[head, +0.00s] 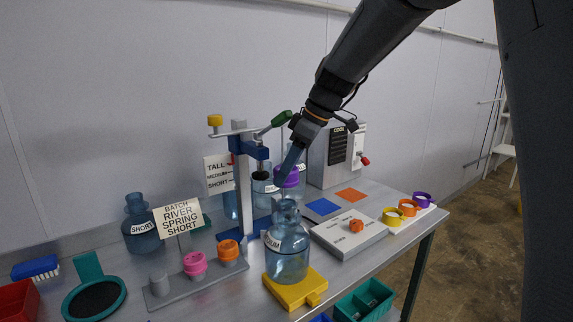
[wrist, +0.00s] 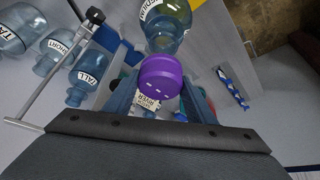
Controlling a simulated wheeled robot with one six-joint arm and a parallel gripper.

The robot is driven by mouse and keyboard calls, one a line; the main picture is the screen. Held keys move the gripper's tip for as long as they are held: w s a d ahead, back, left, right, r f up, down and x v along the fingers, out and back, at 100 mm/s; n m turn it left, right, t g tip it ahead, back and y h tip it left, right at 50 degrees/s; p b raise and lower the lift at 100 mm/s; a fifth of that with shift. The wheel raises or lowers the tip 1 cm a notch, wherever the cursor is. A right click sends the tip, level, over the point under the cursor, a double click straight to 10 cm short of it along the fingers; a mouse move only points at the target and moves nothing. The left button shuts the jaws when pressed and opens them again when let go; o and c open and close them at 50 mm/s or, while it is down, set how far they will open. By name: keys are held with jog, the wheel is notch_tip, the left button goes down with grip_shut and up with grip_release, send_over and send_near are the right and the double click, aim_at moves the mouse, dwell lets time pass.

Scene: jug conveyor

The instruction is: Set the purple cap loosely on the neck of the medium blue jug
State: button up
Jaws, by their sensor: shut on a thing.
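The medium blue jug (head: 287,256) stands upright on a yellow block near the front edge of the bench, its neck bare. My gripper (head: 287,172) is shut on the purple cap (head: 288,180) and holds it above the jug's neck, with a small gap between them in the head view. In the wrist view the purple cap (wrist: 161,76) sits between the blue fingers.
A blue press stand (head: 241,180) rises just left of the jug. A rack with pink and orange caps (head: 228,250) stands at the front left. A grey panel with an orange knob (head: 356,226) lies to the right. Other jugs (head: 141,230) stand behind.

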aim_at(284, 203)
jog(key=shift+d, duration=0.15)
dwell(0.3)
jog(key=shift+f, duration=0.15)
jog(key=shift+f+b, duration=3.3)
jog(key=shift+f, duration=0.55)
jog(key=o, duration=1.6)
jog(key=shift+o, duration=0.2)
jog(key=shift+r, duration=0.1)
jog(key=shift+r+p, duration=1.9)
jog(key=shift+r, duration=1.55)
